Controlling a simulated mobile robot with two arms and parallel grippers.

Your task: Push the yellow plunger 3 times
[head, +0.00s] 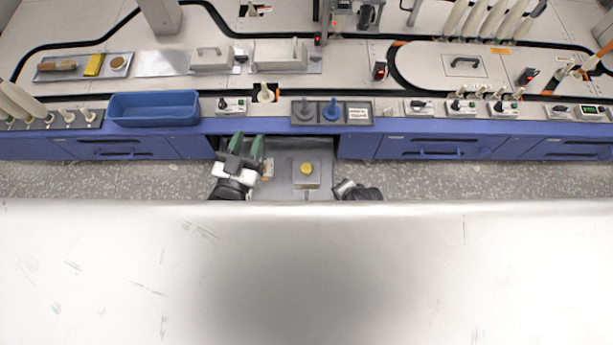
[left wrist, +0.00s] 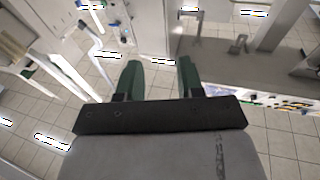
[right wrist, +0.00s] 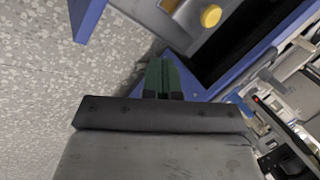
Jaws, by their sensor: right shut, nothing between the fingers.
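The yellow plunger (head: 306,169) is a round button on top of a small grey box (head: 306,182), which stands on a grey surface in the gap between the blue benches. In the right wrist view the plunger (right wrist: 210,16) shows at the top, beyond and to the right of my fingertips. My right gripper (right wrist: 162,63) is shut and empty, apart from the plunger. In the head view the right arm is just right of the box, with its fingers hard to make out. My left gripper (head: 246,145) is open and empty, left of the plunger.
A blue bin (head: 154,109) sits on the bench to the left. A dark panel with grey and blue knobs (head: 331,111) is on the bench behind the plunger. Blue drawers (head: 432,148) flank the gap. A pale, scratched surface (head: 300,270) fills the foreground.

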